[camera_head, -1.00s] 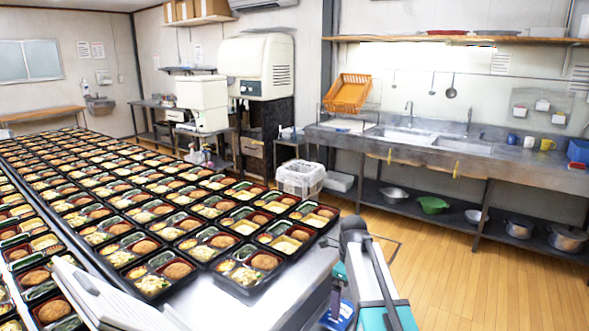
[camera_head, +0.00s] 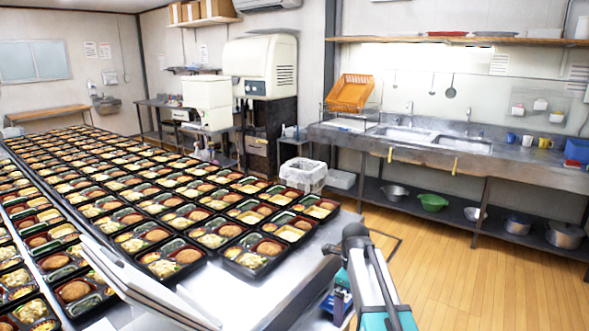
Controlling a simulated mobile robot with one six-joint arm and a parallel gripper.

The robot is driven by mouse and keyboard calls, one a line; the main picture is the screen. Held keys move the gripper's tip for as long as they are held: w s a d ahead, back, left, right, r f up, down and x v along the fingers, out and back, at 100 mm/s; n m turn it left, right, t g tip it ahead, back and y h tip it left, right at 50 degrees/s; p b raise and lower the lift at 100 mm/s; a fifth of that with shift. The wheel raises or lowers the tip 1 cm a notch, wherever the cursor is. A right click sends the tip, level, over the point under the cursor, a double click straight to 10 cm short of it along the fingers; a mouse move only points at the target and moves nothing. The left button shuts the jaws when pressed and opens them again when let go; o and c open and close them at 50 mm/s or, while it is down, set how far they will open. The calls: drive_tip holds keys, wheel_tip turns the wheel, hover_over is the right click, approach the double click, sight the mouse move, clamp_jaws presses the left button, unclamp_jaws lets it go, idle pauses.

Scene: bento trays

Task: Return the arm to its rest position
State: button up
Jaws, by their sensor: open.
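Part of my arm (camera_head: 372,280) shows at the bottom, right of centre, with a dark rounded joint at its top and a teal part at the lower edge. It stands beside the near right corner of the metal table (camera_head: 300,268). My gripper is not in view, so its fingers and anything between them are hidden from me. Many black bento trays stand in rows on the table, with the front tray (camera_head: 254,268) close to the near edge. The trays hold food in several compartments.
A white lined bin (camera_head: 303,175) stands beyond the table's right end. A sink counter (camera_head: 480,158) with pots on its lower shelf runs along the back right. The wooden floor (camera_head: 440,270) between the counter and my arm is clear. A pale rail (camera_head: 125,275) crosses the lower left.

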drive_tip(key=s+f+n+g, duration=0.1)
drive_tip(key=s+f+g, duration=0.1)
drive_tip(key=s+f, duration=0.9)
drive_tip(key=s+f+n+g, duration=0.1)
drive_tip(key=s+f+g, duration=0.1)
drive_tip(key=s+f, duration=0.95)
drive_tip(key=s+f+n+g, duration=0.1)
drive_tip(key=s+f+n, duration=1.6)
drive_tip(key=n, duration=0.6)
drive_tip(key=shift+s, duration=0.8)
